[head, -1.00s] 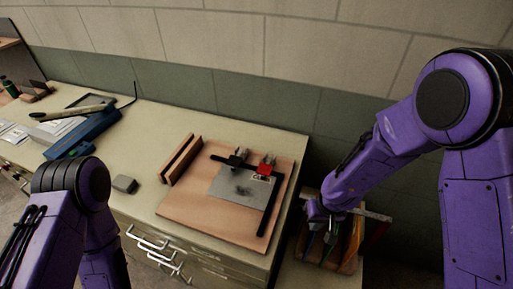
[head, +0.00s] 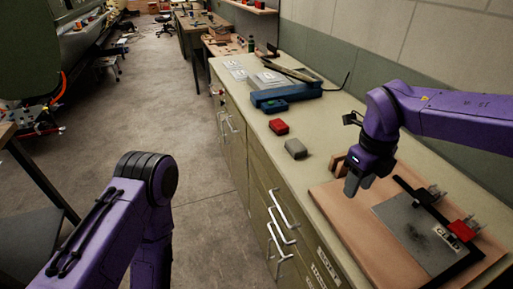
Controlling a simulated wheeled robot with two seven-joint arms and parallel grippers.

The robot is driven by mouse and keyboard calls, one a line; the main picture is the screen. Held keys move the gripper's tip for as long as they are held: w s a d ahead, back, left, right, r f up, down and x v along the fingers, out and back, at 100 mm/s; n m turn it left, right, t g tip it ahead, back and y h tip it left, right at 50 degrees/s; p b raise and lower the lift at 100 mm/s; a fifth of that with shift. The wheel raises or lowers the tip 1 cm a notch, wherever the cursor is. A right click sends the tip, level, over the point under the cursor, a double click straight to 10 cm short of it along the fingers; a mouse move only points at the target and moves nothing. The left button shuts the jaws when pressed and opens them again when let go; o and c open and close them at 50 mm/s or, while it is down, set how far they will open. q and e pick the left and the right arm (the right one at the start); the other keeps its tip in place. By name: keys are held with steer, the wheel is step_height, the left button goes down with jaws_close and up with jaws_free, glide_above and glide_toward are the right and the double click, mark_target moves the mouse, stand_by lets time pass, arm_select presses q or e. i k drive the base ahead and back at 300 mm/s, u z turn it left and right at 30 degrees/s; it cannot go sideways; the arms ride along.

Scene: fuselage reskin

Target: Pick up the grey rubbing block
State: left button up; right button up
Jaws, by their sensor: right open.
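The grey rubbing block (head: 296,149) lies on the beige bench top near its front edge. A red block (head: 279,127) lies just beyond it.
The wooden board (head: 348,226) carries a grey metal sheet (head: 416,232), a black straightedge and red and grey clamps. Farther along lie a blue tool case (head: 284,96) and papers. Drawer handles jut from the bench front.

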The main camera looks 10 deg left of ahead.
mark_target(294, 146)
steer(key=u, duration=1.25)
steer(key=i, duration=1.1)
steer(key=z, duration=1.45)
